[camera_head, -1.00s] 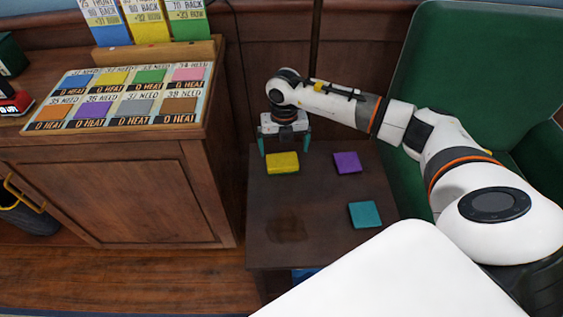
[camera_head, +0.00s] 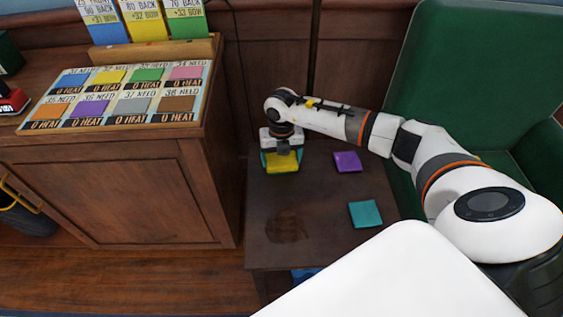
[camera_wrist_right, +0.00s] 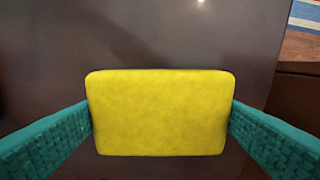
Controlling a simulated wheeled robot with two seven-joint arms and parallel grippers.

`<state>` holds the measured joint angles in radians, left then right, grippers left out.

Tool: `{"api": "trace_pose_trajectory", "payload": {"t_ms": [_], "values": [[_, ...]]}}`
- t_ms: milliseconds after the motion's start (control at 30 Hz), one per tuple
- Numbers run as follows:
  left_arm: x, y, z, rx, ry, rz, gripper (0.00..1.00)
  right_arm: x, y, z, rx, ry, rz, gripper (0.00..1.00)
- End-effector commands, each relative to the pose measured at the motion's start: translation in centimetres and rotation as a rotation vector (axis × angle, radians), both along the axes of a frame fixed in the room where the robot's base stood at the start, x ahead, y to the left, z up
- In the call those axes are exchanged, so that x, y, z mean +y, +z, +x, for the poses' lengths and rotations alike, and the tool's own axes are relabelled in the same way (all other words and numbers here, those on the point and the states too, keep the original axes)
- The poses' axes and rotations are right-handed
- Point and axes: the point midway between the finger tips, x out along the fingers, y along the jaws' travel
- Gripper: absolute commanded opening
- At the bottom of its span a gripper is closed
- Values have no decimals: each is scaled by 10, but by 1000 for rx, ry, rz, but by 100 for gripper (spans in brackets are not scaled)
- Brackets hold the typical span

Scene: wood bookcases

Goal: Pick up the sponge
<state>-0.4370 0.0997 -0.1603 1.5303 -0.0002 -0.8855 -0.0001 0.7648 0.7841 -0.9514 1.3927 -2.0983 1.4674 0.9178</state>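A yellow block (camera_head: 283,166), likely the sponge, lies flat on the small dark table (camera_head: 260,215) near its far left corner. It fills the middle of the right wrist view (camera_wrist_right: 160,112). My right gripper (camera_head: 282,160) is down over it, with one teal finger on each side. In the wrist view the right gripper (camera_wrist_right: 160,130) looks open, its fingertips close beside the block's left and right edges; whether they touch it I cannot tell. My left gripper is not in view.
A purple square (camera_head: 347,161) and a teal square (camera_head: 365,213) lie on the same table. A wooden cabinet (camera_head: 150,195) with a board of coloured cards (camera_head: 120,95) stands to the left, a green chair (camera_head: 470,75) to the right. The table's front left is clear.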

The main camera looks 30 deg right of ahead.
Motion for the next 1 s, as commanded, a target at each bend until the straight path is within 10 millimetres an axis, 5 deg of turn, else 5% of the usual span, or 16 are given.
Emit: {"api": "trace_pose_trajectory", "payload": {"t_ms": [367,800,1000], "values": [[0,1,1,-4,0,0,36,0,8,1,-1,1,0,61],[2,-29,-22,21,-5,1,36,0,88,1,-2,0,0,61],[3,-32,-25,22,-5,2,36,0,101,0,0,-1,0,61]]}}
